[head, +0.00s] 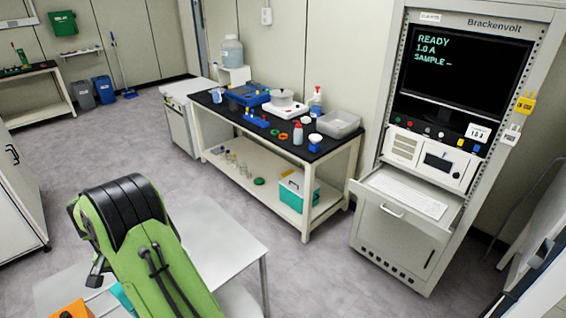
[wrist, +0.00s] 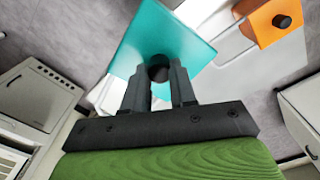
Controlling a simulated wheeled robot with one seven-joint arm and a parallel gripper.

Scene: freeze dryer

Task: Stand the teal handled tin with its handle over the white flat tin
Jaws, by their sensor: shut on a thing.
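The teal handled tin (wrist: 150,35) is in the wrist view, with a black knob handle (wrist: 159,68) facing my gripper. My gripper (wrist: 160,76) is shut on that handle, a finger on each side. In the head view a small part of the teal tin (head: 122,297) shows past my green arm, which hides the rest and my gripper. A white patch (wrist: 200,10) shows beside the teal tin in the wrist view; I cannot tell whether it is the white flat tin. Whether the teal tin touches the table is unclear.
An orange tin with a black knob (wrist: 270,28) stands close by on the pale table (head: 225,245); it also shows in the head view (head: 72,311). The table's right part is bare. A cluttered black-topped bench (head: 345,140) and a Brackenvolt cabinet (head: 395,235) stand beyond.

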